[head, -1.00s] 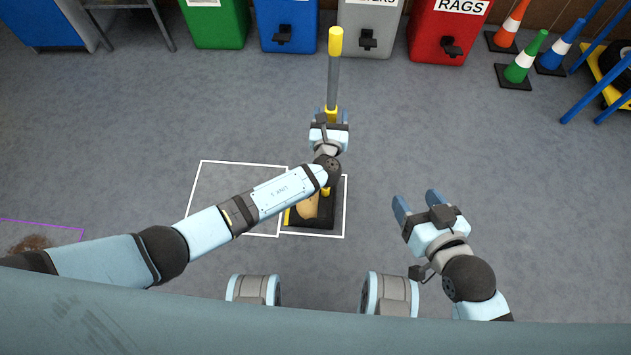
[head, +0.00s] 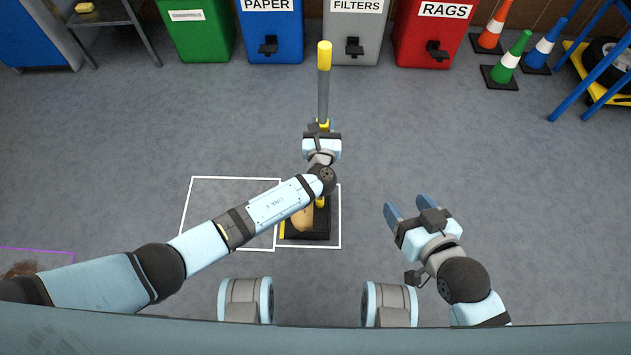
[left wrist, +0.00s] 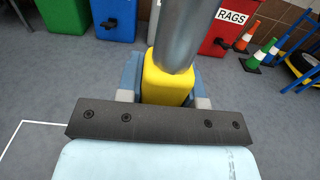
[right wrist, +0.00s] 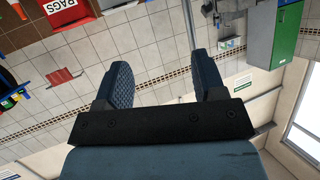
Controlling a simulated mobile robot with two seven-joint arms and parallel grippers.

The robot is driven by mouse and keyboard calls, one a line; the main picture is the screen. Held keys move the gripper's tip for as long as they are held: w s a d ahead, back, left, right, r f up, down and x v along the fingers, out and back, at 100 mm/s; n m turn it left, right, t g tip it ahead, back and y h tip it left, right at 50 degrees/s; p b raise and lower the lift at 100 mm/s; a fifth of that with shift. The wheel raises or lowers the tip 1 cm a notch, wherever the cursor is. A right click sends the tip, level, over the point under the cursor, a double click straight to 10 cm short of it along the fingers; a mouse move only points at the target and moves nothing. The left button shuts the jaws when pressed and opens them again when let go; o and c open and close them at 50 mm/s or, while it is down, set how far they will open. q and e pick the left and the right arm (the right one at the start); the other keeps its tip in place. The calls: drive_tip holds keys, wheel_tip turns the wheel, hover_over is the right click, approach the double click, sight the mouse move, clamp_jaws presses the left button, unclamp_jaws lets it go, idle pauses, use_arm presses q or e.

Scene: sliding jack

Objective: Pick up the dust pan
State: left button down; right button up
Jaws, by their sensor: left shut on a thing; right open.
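The dust pan (head: 308,236) is a black pan with a yellow edge and a tall grey handle with yellow parts. Its pan is at the right white floor outline, with a tan object (head: 303,219) in it. My left gripper (head: 322,127) is shut on the yellow lower part of the handle. In the left wrist view the yellow grip (left wrist: 167,82) sits between the fingers, with the grey pole above it. My left arm hides part of the pan and handle. My right gripper (head: 408,204) is open and empty, to the right of the pan.
Green, blue, grey and red bins (head: 432,38) line the back wall. Cones (head: 505,62) and a blue-framed cart (head: 590,70) stand at the back right. White outlines (head: 228,178) mark the floor, and a brown patch (head: 22,269) lies at the left.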

sight(324, 75)
use_arm(q)
drive_tip(key=shift+r, duration=0.1)
use_arm(e)
drive_tip(key=shift+w+r, duration=0.1)
use_arm(q)
drive_tip(key=shift+r, duration=0.15)
drive_tip(key=shift+r+p, duration=0.3)
drive_tip(key=shift+r, duration=0.05)
wheel_tip(324, 75, up, 5)
drive_tip(key=shift+r+p, duration=0.1)
drive_tip(key=shift+p, duration=1)
wheel_tip(324, 75, up, 14)
drive_tip(key=p, duration=0.4)
use_arm(e)
drive_tip(key=shift+s+d+f+g+h, duration=0.5)
drive_tip(key=shift+s+d+g+h, duration=0.2)
drive_tip(key=shift+d+g, duration=0.15)
use_arm(q)
drive_tip(key=c, duration=1.5)
unclamp_jaws()
clamp_jaws()
